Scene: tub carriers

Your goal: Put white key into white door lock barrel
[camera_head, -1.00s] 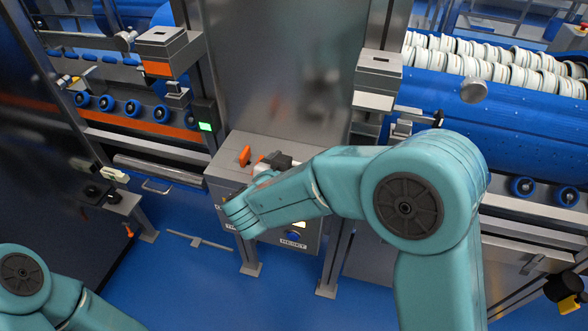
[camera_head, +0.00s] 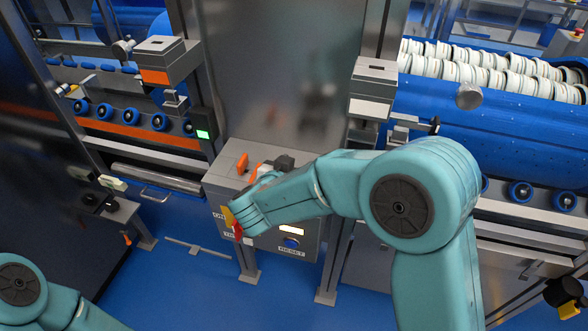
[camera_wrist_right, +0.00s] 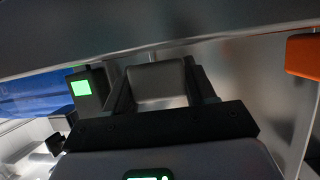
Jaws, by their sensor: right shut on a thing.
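In the right wrist view, my right gripper (camera_wrist_right: 158,90) has its two dark fingers closed on a pale block-like piece (camera_wrist_right: 157,78). I take it as the white key, looking grey in shade; its front end is hidden. In the head view, my right gripper (camera_head: 284,162) shows as a small dark shape above the grey control box, partly behind my own arm. The key cannot be made out there. I cannot clearly identify the white lock barrel in either view. My left arm enters at bottom left, with its gripper out of view.
The grey control box (camera_head: 229,155) carries an orange handle (camera_head: 242,164), seen at right in the wrist view (camera_wrist_right: 303,55). A green-lit reader (camera_head: 203,134) is on the post, also in the wrist view (camera_wrist_right: 80,88). A conveyor with white rings (camera_head: 480,70) stands right.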

